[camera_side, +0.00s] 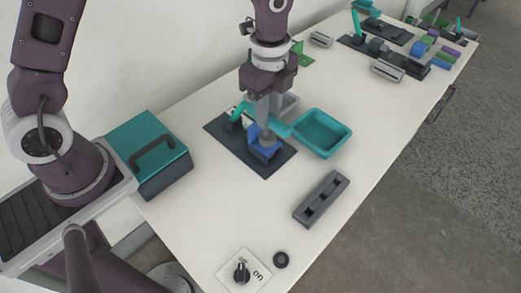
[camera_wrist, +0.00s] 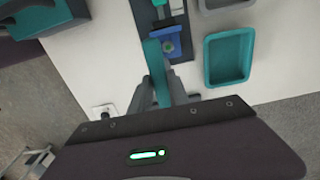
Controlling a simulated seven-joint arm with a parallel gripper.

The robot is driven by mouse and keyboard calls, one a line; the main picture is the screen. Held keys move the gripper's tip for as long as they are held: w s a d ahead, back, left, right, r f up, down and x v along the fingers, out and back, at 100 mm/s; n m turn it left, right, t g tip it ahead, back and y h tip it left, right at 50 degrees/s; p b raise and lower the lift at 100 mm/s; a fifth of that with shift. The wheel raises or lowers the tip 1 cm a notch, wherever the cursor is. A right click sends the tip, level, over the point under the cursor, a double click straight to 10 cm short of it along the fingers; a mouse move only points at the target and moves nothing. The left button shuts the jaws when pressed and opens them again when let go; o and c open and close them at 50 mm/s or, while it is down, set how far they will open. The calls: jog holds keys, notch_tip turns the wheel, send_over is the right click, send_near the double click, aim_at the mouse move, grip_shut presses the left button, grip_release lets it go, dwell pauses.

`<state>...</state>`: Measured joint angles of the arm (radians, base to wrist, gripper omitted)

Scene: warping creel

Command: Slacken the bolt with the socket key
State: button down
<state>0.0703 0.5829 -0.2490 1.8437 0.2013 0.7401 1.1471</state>
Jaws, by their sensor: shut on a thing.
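My gripper (camera_side: 264,108) points down above the dark base plate (camera_side: 222,138). It is shut on the socket key, whose flat teal handle (camera_side: 279,128) sticks out to the right; the handle also shows between the fingers in the wrist view (camera_wrist: 156,70). A blue block (camera_side: 256,152) sits on the plate under the gripper. In the wrist view the block (camera_wrist: 177,33) has a round bolt-like feature (camera_wrist: 168,46) just beyond the key. The key's lower end is close to the block; I cannot tell whether it is seated on the bolt.
A teal tray (camera_side: 344,141) stands right of the plate, with a grey tray (camera_side: 290,101) behind. A teal-handled clamp (camera_side: 234,115) is on the plate. A dark slotted block (camera_side: 322,198), a knob panel (camera_side: 242,270) and a black ring (camera_side: 281,260) lie in front. A teal case (camera_side: 150,150) stands left.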

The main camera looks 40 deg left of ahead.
jog(key=shift+w+a+f, duration=1)
jog(key=shift+w+a, duration=0.2)
jog(key=shift+a, duration=0.05)
jog(key=shift+f, duration=0.3)
jog(key=shift+f, duration=0.65)
jog(key=shift+f, duration=0.3)
